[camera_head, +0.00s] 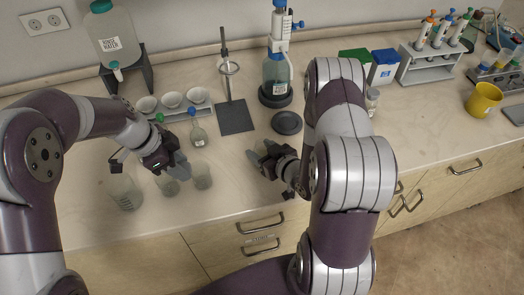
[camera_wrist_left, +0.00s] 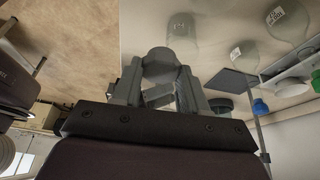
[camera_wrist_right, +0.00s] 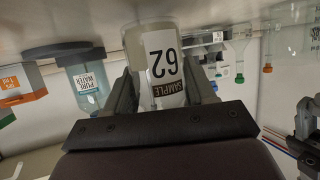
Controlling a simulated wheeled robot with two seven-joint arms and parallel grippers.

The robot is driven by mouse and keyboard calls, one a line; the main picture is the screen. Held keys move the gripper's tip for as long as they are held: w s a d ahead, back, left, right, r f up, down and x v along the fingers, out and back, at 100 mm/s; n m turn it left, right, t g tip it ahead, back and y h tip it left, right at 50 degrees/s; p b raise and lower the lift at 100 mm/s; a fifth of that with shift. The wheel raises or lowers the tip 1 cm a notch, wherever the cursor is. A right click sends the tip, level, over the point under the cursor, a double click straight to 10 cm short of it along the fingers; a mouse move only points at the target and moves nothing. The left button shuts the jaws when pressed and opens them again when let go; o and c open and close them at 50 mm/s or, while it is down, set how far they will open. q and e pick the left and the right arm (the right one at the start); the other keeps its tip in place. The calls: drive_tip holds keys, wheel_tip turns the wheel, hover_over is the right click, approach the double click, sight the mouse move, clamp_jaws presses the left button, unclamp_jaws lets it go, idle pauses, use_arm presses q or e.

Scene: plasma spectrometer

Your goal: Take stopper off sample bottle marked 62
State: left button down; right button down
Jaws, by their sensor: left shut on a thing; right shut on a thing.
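The sample bottle marked 62 (camera_wrist_right: 160,62) is clear, with a white label, and stands between the fingers of my right gripper (camera_wrist_right: 165,92), which is shut on it. Its neck is hidden there. In the head view my right gripper (camera_head: 263,157) is above the counter's front; I cannot make out the bottle there. In the left wrist view, the left gripper (camera_wrist_left: 160,95) is shut on a small greyish piece, apparently the stopper (camera_wrist_left: 157,93), mostly hidden between the fingers.
A stand (camera_head: 236,118) and a round dark plate (camera_head: 286,123) lie beyond the right gripper. Counter between the grippers is clear.

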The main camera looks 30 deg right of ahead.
drive_tip(key=shift+w+f, duration=0.2)
drive_tip(key=shift+f, duration=0.2)
drive_tip(key=shift+s+f, duration=0.15)
drive_tip(key=shift+f, duration=0.05)
drive_tip(key=shift+c, duration=1.9)
unclamp_jaws()
